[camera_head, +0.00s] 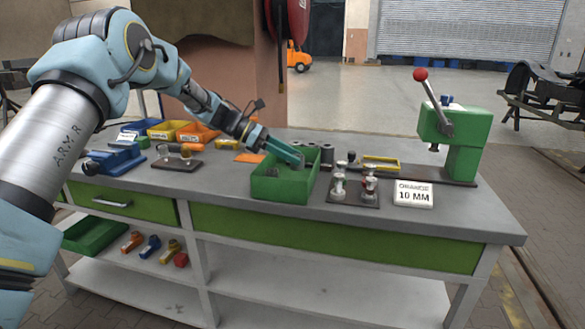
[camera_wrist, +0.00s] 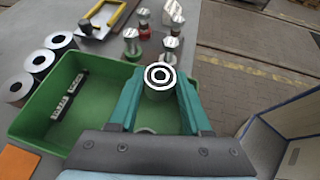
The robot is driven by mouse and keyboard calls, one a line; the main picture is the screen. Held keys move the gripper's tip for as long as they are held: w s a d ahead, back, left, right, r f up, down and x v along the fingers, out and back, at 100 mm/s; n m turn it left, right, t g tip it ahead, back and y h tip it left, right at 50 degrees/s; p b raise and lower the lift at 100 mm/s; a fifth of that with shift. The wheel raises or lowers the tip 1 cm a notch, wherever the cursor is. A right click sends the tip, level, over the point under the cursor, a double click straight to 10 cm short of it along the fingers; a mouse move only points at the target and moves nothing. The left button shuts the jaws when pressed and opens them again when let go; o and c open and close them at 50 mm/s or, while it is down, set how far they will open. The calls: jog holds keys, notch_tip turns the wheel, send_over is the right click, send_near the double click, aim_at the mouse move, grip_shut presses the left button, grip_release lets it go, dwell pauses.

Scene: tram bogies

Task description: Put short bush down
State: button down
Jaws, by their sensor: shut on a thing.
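My gripper (camera_head: 297,159) reaches down over the green bin (camera_head: 282,190) on the workbench. In the wrist view my gripper (camera_wrist: 160,92) has its teal fingers on either side of a short grey bush (camera_wrist: 160,77) and is shut on it. The bush's end shows black and white rings. The bush is over the right part of the green bin (camera_wrist: 32,128), and its height above the bin floor is hard to judge. In the head view the fingers and bin wall hide the bush.
A dark labelled strip (camera_wrist: 68,96) lies in the bin. Several dark-bored cylinders (camera_wrist: 40,65) stand behind it. Metal parts on a dark plate (camera_head: 354,193) and a "10 MM" sign (camera_head: 413,194) stand to the right. A green press (camera_head: 455,140) is farther right. The front bench edge is clear.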

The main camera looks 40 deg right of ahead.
notch_tip(320, 180, down, 4)
jog(key=shift+r+p, duration=0.2)
jog(key=shift+p, duration=0.35)
jog(key=shift+f, duration=0.35)
jog(key=shift+f, duration=0.6)
jog(key=shift+c, duration=1.8)
grip_release()
jog(key=shift+a, duration=0.1)
jog(key=shift+r, duration=0.1)
jog(key=b+v, duration=0.3)
jog(key=v, duration=0.9)
jog(key=shift+r, duration=0.5)
jog(key=shift+a, duration=0.1)
